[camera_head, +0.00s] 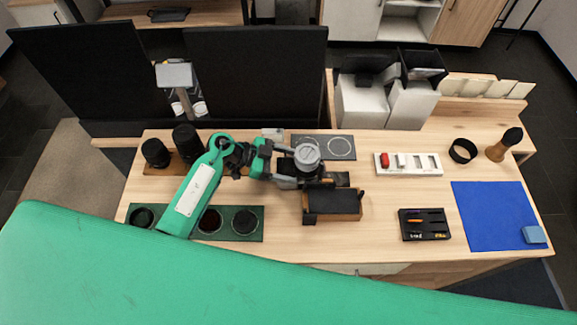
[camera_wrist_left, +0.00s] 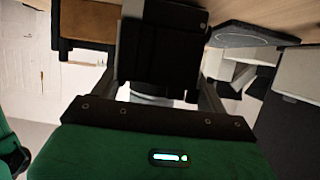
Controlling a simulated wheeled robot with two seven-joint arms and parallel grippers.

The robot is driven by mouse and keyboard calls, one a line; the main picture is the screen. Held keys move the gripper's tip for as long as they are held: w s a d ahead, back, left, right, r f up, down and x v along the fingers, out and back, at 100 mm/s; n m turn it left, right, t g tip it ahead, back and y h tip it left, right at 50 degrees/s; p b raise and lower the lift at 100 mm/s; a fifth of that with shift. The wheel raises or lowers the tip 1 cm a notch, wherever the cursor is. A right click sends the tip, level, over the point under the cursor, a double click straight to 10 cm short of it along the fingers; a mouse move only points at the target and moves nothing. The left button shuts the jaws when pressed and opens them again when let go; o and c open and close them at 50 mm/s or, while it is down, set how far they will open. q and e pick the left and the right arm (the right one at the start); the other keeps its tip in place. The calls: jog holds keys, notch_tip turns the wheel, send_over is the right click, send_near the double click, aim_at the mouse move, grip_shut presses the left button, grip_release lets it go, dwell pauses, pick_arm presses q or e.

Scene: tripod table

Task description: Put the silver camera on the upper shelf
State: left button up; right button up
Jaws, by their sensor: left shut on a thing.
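My left gripper (camera_head: 290,172) is over the middle of the wooden table. It is shut on the silver camera (camera_head: 307,154), whose round grey top shows at the jaws in the head view. In the left wrist view a black body (camera_wrist_left: 165,50) fills the space between the fingers, with a pale strip below it. The arm hides part of the camera, and I cannot tell whether it touches the table. A raised wooden ledge (camera_head: 455,108) at the back right may be the upper shelf. My right gripper is not in view.
A wood-fronted box with a dark top (camera_head: 335,203) stands close in front of the gripper. A grey mat with ring marks (camera_head: 342,147) lies behind. Black monitors (camera_head: 255,80) and white boxes (camera_head: 360,105) stand at the back. A blue mat (camera_head: 490,215) lies right.

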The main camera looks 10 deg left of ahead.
aim_at(279, 165)
pick_arm(q)
jog(key=shift+s+a+r+b, duration=0.15)
jog(key=shift+a+b, duration=0.3)
jog(key=shift+a, duration=0.5)
jog(key=shift+s+a+b, duration=0.2)
jog(key=shift+a+b, duration=0.2)
jog(key=shift+a, duration=0.55)
notch_tip(279, 165, up, 14)
jog(key=b, duration=0.2)
jog(key=s+a+r+n+t+y, duration=0.2)
jog(key=a+n+t+y, duration=0.4)
jog(key=n+t, duration=0.3)
jog(key=shift+a+n+y, duration=0.3)
jog(key=shift+a+n, duration=0.1)
jog(key=shift+n, duration=0.1)
jog(key=shift+w, duration=0.1)
jog(key=shift+m+g+h, duration=1.8)
jog(key=shift+m+h, duration=0.4)
jog(key=shift+m, duration=0.3)
